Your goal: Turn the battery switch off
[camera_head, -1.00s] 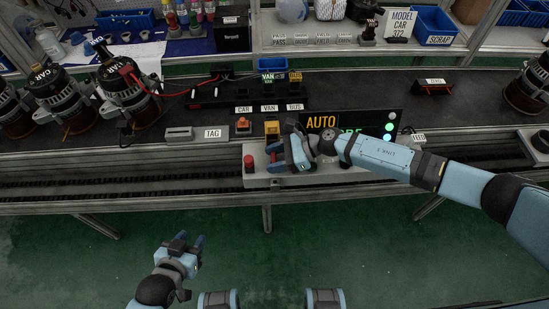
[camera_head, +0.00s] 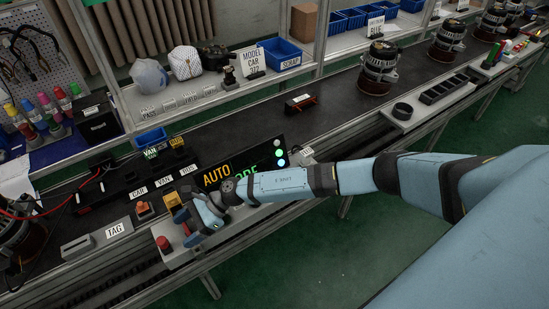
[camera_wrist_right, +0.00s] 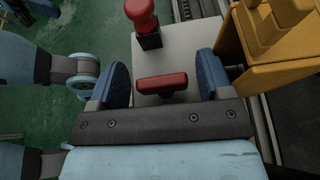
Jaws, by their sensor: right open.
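In the right wrist view, a red bar-shaped handle (camera_wrist_right: 162,83), which looks like the battery switch, sits on a light grey box (camera_wrist_right: 185,48). My right gripper (camera_wrist_right: 158,78) is open, with one blue finger on each side of the handle and a visible gap at both ends.
A red mushroom button (camera_head: 163,243) stands beside the handle; it also shows in the wrist view (camera_wrist_right: 142,15). A yellow block (camera_wrist_right: 280,40) stands close to the right finger. The lit AUTO display (camera_head: 216,178) and the TAG slot (camera_head: 77,246) are nearby.

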